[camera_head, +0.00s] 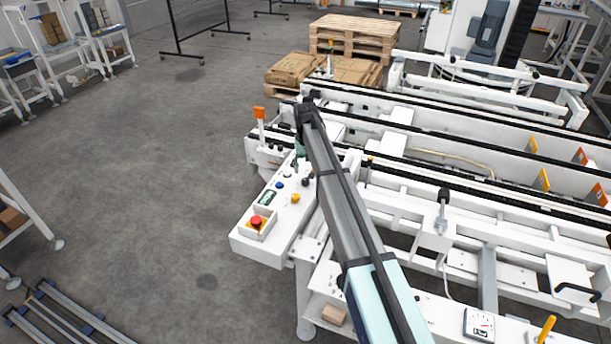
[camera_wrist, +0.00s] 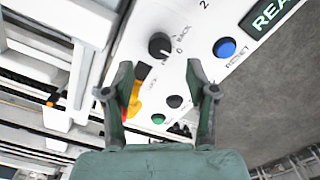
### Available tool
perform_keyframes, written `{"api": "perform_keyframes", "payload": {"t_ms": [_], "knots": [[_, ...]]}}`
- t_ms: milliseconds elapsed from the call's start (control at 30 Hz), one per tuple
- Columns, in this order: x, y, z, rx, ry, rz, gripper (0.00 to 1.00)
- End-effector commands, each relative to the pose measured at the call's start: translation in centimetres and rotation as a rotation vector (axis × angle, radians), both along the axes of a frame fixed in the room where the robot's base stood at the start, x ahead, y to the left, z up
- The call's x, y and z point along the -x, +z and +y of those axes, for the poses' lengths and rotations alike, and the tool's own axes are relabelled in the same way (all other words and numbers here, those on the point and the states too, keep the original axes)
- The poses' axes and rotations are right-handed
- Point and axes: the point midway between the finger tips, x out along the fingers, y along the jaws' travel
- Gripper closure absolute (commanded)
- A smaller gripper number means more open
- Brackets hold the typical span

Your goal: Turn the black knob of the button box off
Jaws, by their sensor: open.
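The button box (camera_head: 272,212) is a white slanted panel at the end of the conveyor frame. Its black knob (camera_wrist: 160,45) shows in the wrist view with a pale mark, beside printed lettering and a "0"; it appears in the head view as a dark knob (camera_head: 305,181). My gripper (camera_wrist: 160,72) is open and empty, its two green-grey fingers spread below the knob in the picture, one tip to each side. I see no contact with the knob. In the head view my arm hides part of the panel.
A blue reset button (camera_wrist: 225,47) lies right of the knob. A smaller black control (camera_wrist: 174,101), a green button (camera_wrist: 158,118) and a partly hidden yellow-red part (camera_wrist: 134,98) lie below. A red emergency button (camera_head: 256,222) is at the box's front end. Open floor lies left.

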Motion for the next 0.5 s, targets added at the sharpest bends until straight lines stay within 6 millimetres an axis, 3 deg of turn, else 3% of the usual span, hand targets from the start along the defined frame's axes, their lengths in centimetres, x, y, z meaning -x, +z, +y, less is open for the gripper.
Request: {"api": "perform_keyframes", "payload": {"t_ms": [200, 500], "knots": [[0.0, 4.0, 0.0, 0.000, 0.000, -0.001, 0.43], [0.0, 6.2, 0.0, 0.000, 0.000, 0.001, 0.43]]}}
